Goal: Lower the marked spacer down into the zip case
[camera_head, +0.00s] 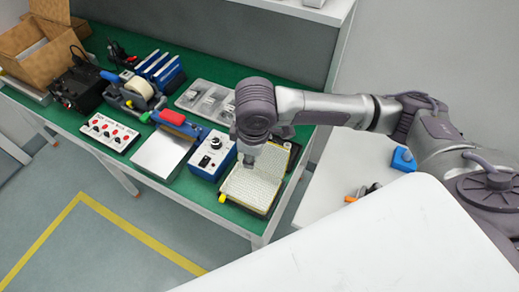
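What looks like the zip case (253,190) lies open at the right end of the green bench, with a pale gridded inside, a dark edge and a yellow corner. My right arm comes in from the right, and my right gripper (248,160) points down over the far left part of this case. The fingertips are small and partly hidden by the wrist, so I cannot tell whether they hold anything. I cannot make out the marked spacer. My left gripper is not in view.
A blue control box (212,155) stands close left of the case. Farther left are a silver plate (162,154), a switch panel (109,132) and a tape dispenser (137,90). A grey tray (205,100) lies behind. A blue block (403,160) sits on a white surface at right.

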